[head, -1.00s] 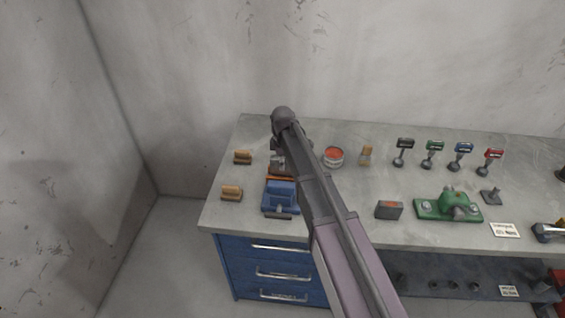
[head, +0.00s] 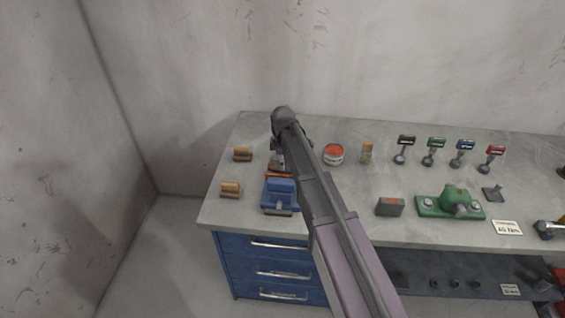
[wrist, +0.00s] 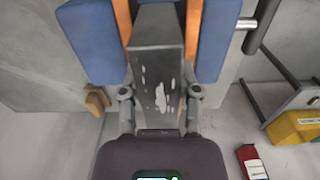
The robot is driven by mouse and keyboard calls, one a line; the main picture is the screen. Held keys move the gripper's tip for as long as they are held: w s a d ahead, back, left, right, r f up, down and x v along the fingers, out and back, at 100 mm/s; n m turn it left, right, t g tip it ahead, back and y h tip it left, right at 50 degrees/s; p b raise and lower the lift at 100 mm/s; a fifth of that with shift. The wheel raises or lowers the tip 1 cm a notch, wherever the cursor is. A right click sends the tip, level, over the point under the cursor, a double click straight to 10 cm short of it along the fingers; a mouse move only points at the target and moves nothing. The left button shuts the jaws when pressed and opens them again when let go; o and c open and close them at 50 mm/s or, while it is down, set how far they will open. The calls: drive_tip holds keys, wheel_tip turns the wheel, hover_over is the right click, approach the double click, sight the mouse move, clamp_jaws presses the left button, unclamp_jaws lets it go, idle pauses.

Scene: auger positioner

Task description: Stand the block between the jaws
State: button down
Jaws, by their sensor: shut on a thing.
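The blue vise (head: 280,194) stands at the left end of the bench in the head view, with orange jaw faces (head: 279,174). In the wrist view, its blue jaws (wrist: 88,42) with orange linings (wrist: 123,18) stand on both sides of a dark grey, worn block (wrist: 157,65). My gripper (wrist: 160,92) is shut on the block, a finger on each side. The block's far end lies between the orange linings. I cannot tell whether it rests on the vise. In the head view, my arm partly hides my gripper and the block.
Wooden pieces (head: 231,190) lie left of the vise. A round tin (head: 333,154), a grey block with a red mark (head: 389,206) and a green fixture (head: 451,202) stand to the right. Several coloured-head tools (head: 435,145) stand behind. A vise handle (wrist: 262,25) shows at upper right in the wrist view.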

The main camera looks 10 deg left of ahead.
drive_tip(key=shift+f+b, duration=0.55)
drive_tip(key=shift+f, duration=0.05)
drive_tip(key=shift+c, duration=1.2)
unclamp_jaws()
drive_tip(key=shift+r, duration=0.25)
wheel_tip(320, 180, up, 9)
drive_tip(key=p, duration=0.9)
drive_tip(key=shift+s+d+f, duration=0.15)
drive_tip(key=shift+d+f, duration=0.1)
drive_tip(key=s+d+f+b, duration=0.6)
drive_tip(key=s+d, duration=0.3)
drive_tip(key=d, duration=0.2)
drive_tip(key=s+d+f+b, duration=0.6)
drive_tip(key=s+d, duration=0.3)
drive_tip(key=d, duration=0.3)
drive_tip(key=shift+s+d+f+b, duration=0.15)
drive_tip(key=shift+s+f+b, duration=0.1)
drive_tip(key=shift+b, duration=0.05)
